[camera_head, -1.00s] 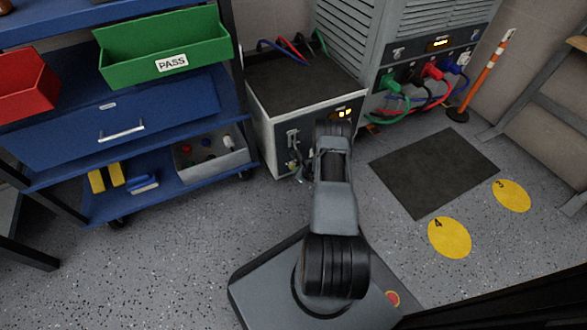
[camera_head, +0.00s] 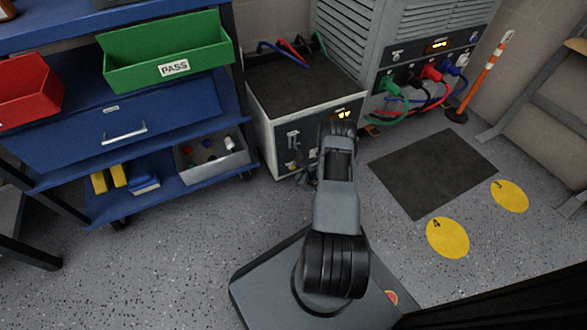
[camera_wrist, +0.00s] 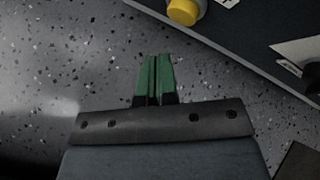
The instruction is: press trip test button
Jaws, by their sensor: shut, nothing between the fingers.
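A yellow round button (camera_wrist: 184,11) on a pale base shows at the top of the wrist view, on the dark front panel (camera_wrist: 245,40) of a low box. In the head view this box (camera_head: 292,150) is a pale cabinet with a dark top, and its front carries a lever and a small yellow spot (camera_head: 293,166) low down. My gripper (camera_wrist: 155,60) shows green fingers held together, with nothing between them. Its tips are below and left of the yellow button in the wrist view, apart from it. In the head view my arm hides the gripper and part of the panel.
A grey transformer cabinet (camera_head: 400,45) with coloured cables stands behind right. A blue cart (camera_head: 75,150) with a green PASS bin (camera_head: 168,52) and a red bin (camera_head: 28,90) stands left. A dark mat (camera_head: 432,172) and yellow floor discs lie right. Speckled floor is clear at left front.

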